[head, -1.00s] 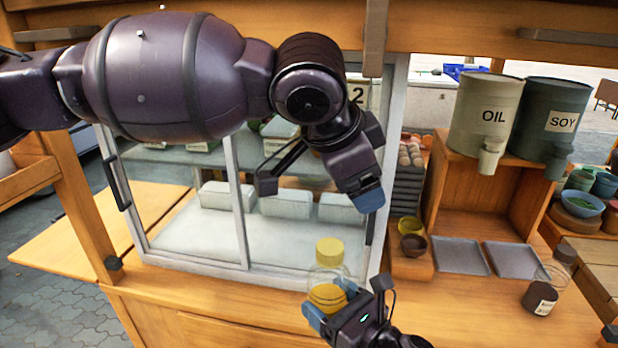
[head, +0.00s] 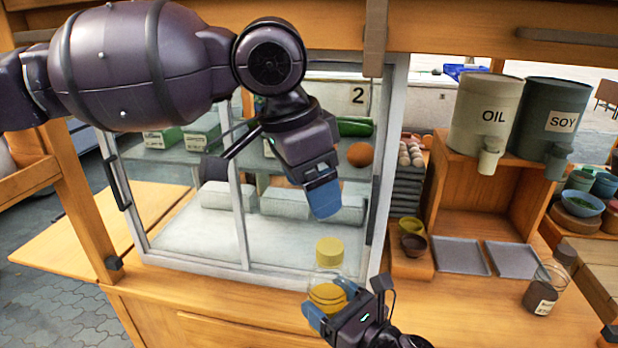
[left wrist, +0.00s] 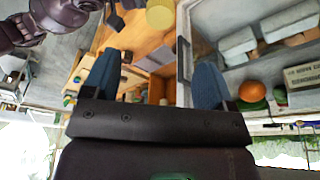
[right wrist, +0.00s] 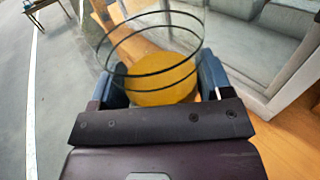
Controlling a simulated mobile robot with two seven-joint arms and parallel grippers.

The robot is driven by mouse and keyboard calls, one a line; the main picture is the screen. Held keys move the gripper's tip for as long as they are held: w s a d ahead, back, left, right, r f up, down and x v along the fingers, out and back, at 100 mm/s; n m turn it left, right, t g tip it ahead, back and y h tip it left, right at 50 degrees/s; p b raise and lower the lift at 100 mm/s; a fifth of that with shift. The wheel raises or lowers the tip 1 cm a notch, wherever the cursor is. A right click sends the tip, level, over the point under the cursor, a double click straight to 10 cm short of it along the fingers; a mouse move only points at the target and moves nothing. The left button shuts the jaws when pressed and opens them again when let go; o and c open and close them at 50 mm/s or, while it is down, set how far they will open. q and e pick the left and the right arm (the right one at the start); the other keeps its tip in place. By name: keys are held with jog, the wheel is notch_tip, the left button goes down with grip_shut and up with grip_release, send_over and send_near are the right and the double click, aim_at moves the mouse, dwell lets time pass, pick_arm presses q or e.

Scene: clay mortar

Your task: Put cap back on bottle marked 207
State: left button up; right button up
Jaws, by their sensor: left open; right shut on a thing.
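A clear bottle (head: 328,272) with yellow contents stands upright between the fingers of my right gripper (head: 331,302), at the counter's front. A yellow cap (head: 329,250) shows at its top in the head view. I cannot tell how firmly the cap sits. No number is readable on the bottle. The right wrist view shows the clear bottle wall with dark rings and the yellow contents (right wrist: 160,88) between the fingers. My left gripper (head: 311,192) is open and empty, above the cap and apart from it. The cap also shows beyond its fingers in the left wrist view (left wrist: 160,14).
A glass-fronted display case (head: 385,170) stands close behind both grippers. Another jar with a dark lid and unreadable label (head: 544,290) is at the right, near metal trays (head: 460,256). OIL (head: 485,110) and SOY (head: 548,110) dispensers stand on a wooden shelf. Small bowls (head: 411,232) sit right of the case.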

aim_at(330, 245)
pick_arm(q)
jog(key=x, duration=1.1)
jog(key=shift+w+d+f, duration=0.1)
jog(key=shift+f, duration=0.1)
jog(key=shift+c, duration=0.4)
jog(key=c, duration=1)
jog(key=shift+c, duration=0.2)
jog(key=o, duration=1.1)
jog(key=v, duration=1.2)
